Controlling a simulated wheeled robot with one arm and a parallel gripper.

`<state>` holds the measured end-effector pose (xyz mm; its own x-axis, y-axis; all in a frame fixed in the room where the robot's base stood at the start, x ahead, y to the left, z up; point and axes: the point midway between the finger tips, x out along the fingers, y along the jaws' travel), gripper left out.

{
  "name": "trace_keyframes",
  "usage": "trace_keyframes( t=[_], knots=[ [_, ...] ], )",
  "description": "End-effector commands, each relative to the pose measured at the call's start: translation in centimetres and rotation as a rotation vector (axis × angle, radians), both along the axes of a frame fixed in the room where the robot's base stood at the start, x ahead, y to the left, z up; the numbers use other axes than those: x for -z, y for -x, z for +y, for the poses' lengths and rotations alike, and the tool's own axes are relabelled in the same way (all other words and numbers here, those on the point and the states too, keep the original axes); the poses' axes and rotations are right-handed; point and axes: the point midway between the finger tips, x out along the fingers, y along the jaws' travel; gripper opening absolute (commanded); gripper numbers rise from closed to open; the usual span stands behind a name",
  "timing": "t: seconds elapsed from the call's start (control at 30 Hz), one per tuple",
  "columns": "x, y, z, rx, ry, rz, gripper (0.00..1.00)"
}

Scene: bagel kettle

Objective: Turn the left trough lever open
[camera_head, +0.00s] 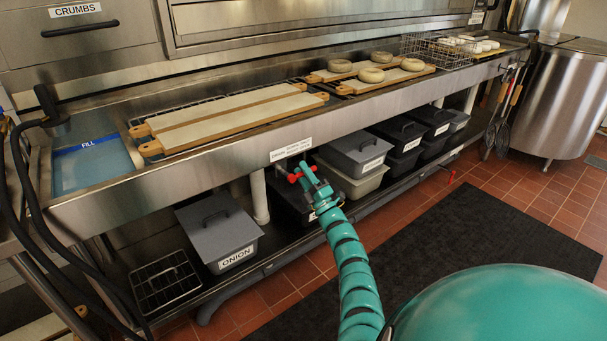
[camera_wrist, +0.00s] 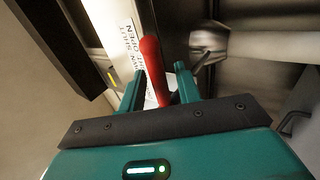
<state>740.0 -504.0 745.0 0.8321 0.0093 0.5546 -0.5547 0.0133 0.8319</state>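The trough lever has a red handle (camera_head: 294,178) and sits under the front edge of the steel trough, below a white label (camera_head: 291,149). In the wrist view the red handle (camera_wrist: 153,68) stands between my two fingers and reaches past their tips. My gripper (camera_head: 309,172) is at the lever; in the wrist view my gripper (camera_wrist: 160,82) has its fingers apart, with a small gap seen beside the handle. Whether a finger touches it is unclear. The label in the wrist view (camera_wrist: 133,50) reads partly "SHUT" and "OPEN". The lever's base is mostly hidden in the head view.
The trough (camera_head: 90,165) has a blue "FILL" line at its left end. Long boards (camera_head: 230,115) and bagels (camera_head: 371,75) lie on top. Lidded bins, including the onion bin (camera_head: 218,235), stand on the shelf below. A dark mat (camera_head: 470,235) covers open floor.

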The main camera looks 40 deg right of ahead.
Motion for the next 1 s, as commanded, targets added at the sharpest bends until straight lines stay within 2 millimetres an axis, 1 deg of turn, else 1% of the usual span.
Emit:
trace_keyframes(
  t=[0.27,0.47,0.6,0.67,1.0],
  knots=[
    [0.2,0.3,0.0,0.001,-0.001,0.001,0.33],
    [1.2,2.0,-0.1,0.000,0.001,0.000,0.33],
    [2.8,4.0,-0.1,0.000,-0.001,0.004,0.33],
    [3.3,4.9,-0.1,0.000,-0.001,0.002,0.33],
    [7.4,10.9,-0.2,0.002,-0.002,0.005,0.33]
  ],
)
